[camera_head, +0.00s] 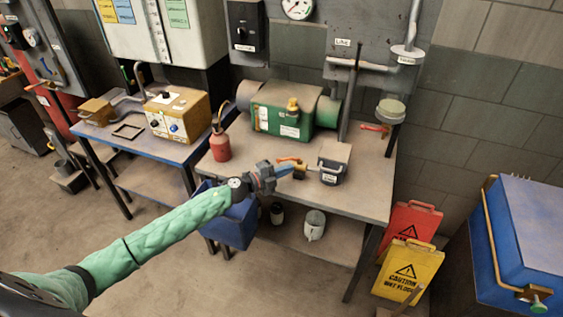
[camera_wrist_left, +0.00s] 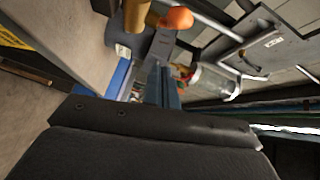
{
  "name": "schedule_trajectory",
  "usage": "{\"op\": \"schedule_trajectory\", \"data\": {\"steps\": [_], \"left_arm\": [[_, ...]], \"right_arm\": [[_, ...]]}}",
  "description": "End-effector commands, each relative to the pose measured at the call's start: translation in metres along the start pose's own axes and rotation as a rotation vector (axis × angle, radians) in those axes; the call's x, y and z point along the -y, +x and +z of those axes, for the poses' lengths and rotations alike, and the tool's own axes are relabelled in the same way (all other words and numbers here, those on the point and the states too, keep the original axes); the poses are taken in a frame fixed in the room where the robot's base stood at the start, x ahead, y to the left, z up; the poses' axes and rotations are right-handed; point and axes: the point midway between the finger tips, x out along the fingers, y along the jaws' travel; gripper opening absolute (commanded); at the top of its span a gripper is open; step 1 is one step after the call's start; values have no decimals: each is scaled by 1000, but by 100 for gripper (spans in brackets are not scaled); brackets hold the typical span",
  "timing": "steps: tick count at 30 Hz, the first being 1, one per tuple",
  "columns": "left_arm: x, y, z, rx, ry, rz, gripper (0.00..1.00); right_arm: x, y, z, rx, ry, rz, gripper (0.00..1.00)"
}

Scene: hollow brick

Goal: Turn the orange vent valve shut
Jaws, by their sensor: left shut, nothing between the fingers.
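The orange vent valve handle (camera_head: 288,159) shows at the front of the table, beside a brass fitting (camera_head: 301,170) on a small dark pot with a grey lid (camera_head: 334,154). In the left wrist view the rounded orange end (camera_wrist_left: 177,18) of the handle is at the top, next to the brass part (camera_wrist_left: 137,15). My left gripper (camera_head: 288,170) is shut and empty, its blue-grey fingers just below and beside the handle. In the wrist view its fingers (camera_wrist_left: 168,88) point up towards the handle; whether they touch it I cannot tell. My right gripper is out of view.
A green machine (camera_head: 275,117) stands behind, a red oil can (camera_head: 220,146) to the left. Another orange-red lever (camera_head: 375,128) sits at the table's back right. A blue bin (camera_head: 231,226) is below my left wrist. The tabletop's front right is bare.

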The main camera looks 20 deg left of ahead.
Motion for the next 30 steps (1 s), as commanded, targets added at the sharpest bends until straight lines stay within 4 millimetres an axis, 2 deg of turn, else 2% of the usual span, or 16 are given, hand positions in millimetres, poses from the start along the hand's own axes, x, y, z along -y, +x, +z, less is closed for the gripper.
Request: {"op": "schedule_trajectory", "data": {"steps": [1,3,9,27,30], "left_arm": [[1,0,10,6,-2,-1,0],[1,2,18,5,-3,-1,0],[0,6,33,4,-1,0,0],[-1,6,38,-4,0,1,0],[-2,6,40,-17,1,4,0]], "right_arm": [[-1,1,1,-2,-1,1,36],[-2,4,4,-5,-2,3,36],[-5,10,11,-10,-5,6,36],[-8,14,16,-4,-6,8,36],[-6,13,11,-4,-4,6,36]]}}
